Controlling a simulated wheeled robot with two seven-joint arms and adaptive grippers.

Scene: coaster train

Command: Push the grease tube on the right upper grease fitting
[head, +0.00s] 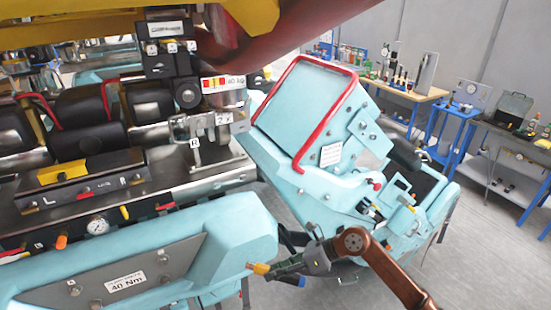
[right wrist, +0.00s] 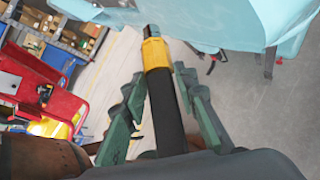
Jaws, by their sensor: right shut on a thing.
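My right gripper (head: 279,267) is shut on the grease tube (head: 260,268), a dark tube with a yellow collar and a small dark tip. In the right wrist view the tube (right wrist: 157,55) runs out between the two green fingers of the gripper (right wrist: 160,86), its tip pointing towards the turquoise bodywork. In the head view the tip points left, by the rounded end of the turquoise beam (head: 243,238). I cannot tell whether it touches anything. I cannot make out the right upper grease fitting for sure. My left gripper is not in view.
The turquoise coaster car (head: 320,195) with red bars (head: 325,115) stands just behind my right arm. A pressure gauge (head: 97,224) sits on the left. Workbenches with tools (head: 400,88) line the right wall. Grey floor (head: 490,265) is free at the lower right.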

